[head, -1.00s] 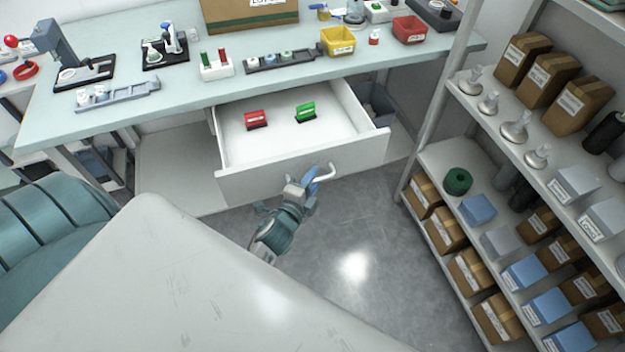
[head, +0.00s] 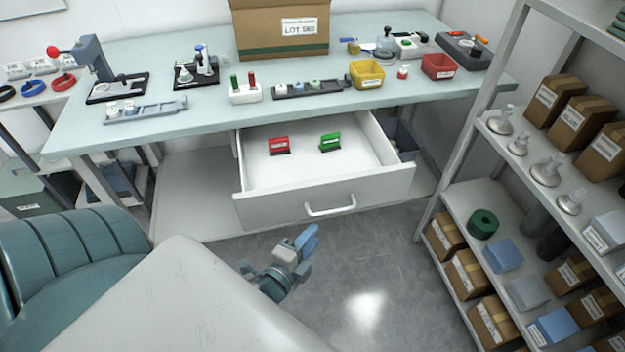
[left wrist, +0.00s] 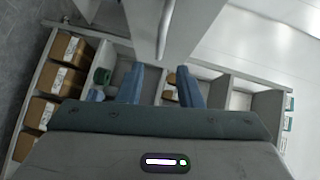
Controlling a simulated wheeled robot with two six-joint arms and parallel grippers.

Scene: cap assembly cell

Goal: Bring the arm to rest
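My left gripper (head: 307,243) is below and in front of the open drawer (head: 272,209), clear of its handle (head: 331,207). In the left wrist view, its two blue fingers (left wrist: 160,68) stand apart with nothing between them. The handle (left wrist: 164,32) shows ahead of the fingertips there. The drawer holds a red labelled piece (head: 279,146) and a green labelled piece (head: 330,142), both standing apart on its floor. My right gripper is not in view.
The workbench (head: 215,117) above the drawer carries a press, racks, a yellow bin (head: 367,74), a red bin (head: 438,67) and a carton (head: 281,37). A shelf unit (head: 462,197) with boxes stands at the right. The grey floor (head: 385,262) between is clear.

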